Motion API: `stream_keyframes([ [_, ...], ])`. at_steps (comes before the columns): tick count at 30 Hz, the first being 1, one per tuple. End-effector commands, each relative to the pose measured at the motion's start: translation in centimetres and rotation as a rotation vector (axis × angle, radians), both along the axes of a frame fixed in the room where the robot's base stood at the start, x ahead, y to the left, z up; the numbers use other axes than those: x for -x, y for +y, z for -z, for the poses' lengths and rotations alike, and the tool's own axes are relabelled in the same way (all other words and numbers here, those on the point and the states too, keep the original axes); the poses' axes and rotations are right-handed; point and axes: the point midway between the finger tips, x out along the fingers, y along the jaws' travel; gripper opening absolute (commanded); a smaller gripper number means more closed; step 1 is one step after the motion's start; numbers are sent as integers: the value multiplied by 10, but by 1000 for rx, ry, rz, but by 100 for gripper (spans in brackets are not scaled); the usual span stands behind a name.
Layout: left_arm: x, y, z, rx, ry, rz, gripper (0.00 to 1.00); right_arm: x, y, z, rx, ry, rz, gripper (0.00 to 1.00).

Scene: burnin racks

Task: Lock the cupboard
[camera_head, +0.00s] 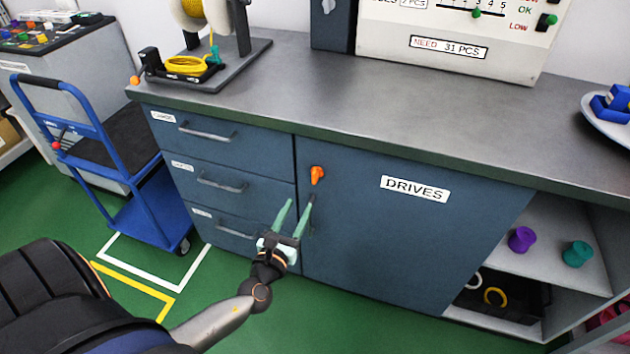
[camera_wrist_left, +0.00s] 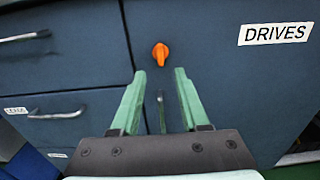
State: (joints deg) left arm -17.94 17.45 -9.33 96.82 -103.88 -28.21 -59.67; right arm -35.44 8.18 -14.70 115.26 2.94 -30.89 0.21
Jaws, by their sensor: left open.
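The cupboard door (camera_head: 400,230), labelled DRIVES, is dark blue and looks closed flush with its frame. An orange turn knob (camera_head: 317,175) sits at the door's upper left; it also shows in the left wrist view (camera_wrist_left: 160,54). A small vertical handle (camera_wrist_left: 160,110) lies below the knob, seen between my fingers in the wrist view. My left gripper (camera_head: 297,206) is open and empty, in front of the door's left edge and below the knob. Its green fingers point up toward the knob and appear apart from it. My right gripper is not in view.
Three drawers with bar handles (camera_head: 221,184) are left of the door. The grey worktop (camera_head: 400,110) overhangs above. A blue trolley (camera_head: 110,150) stands at left. Open shelves (camera_head: 555,240) with purple and teal pieces are at right. Green floor is free in front.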

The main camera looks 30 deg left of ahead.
Motion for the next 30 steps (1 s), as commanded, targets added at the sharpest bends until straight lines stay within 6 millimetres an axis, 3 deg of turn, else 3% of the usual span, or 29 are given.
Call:
stream_keyframes([
  [9, -61, 15, -1, 5, -3, -2, 45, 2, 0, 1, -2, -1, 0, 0],
  [15, -90, 21, 0, 7, -3, -1, 45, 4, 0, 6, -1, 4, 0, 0],
  [21, -104, 25, 0, 6, 1, 0, 45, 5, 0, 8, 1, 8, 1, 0],
  [30, -105, 25, 0, 7, 0, 0, 45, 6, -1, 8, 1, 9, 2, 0],
])
